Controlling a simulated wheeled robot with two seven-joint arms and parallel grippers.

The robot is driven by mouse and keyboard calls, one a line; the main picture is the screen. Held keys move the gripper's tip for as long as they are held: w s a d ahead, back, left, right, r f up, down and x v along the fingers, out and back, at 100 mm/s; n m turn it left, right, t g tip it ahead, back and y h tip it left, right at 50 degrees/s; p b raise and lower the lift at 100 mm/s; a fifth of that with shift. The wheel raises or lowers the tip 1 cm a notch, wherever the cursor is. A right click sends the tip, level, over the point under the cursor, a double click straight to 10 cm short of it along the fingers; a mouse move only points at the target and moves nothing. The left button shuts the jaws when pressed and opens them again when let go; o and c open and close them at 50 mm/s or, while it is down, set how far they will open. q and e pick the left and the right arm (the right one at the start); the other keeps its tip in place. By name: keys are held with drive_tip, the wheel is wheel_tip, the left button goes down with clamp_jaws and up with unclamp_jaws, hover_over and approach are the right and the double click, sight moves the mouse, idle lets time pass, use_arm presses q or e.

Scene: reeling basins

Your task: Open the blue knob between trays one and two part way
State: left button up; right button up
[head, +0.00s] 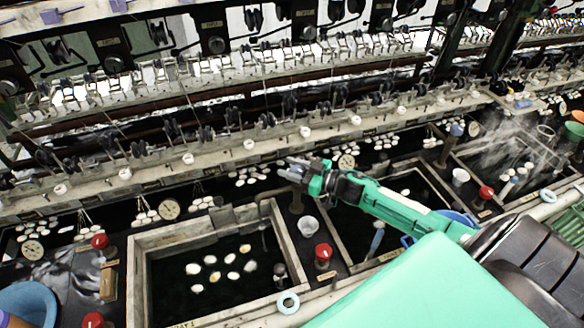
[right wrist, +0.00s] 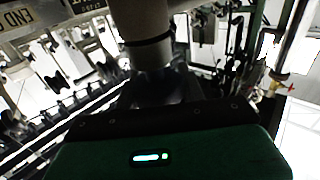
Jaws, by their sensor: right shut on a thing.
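Tray one (head: 137,290), a pale-framed basin of dark water with several cocoons, is at the lower left of centre in the head view. Tray two (head: 340,262) is to its right, partly behind my right arm. My left gripper is out of view.
A red knob (head: 323,252) and a white cup (head: 308,226) stand on the same strip, close to the gripper. The reeling frame's long rail (head: 250,150) runs just behind. A light blue ring (head: 288,303) lies on the front edge.

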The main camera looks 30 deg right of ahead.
drive_tip(key=shift+s+n+g+y+b, duration=0.1)
drive_tip(key=shift+n+g+y+b, duration=0.25)
drive_tip(key=shift+n+g+y, duration=0.55)
drive_tip(key=shift+a, duration=0.1)
drive_tip(key=o, duration=1)
drive_tip(key=shift+c, duration=0.2)
drive_tip(key=shift+s+d+f, duration=0.15)
drive_tip(key=shift+s+d, duration=0.2)
drive_tip(key=b+v, duration=0.3)
drive_tip(key=v, duration=1)
drive_tip(key=shift+b, duration=0.4)
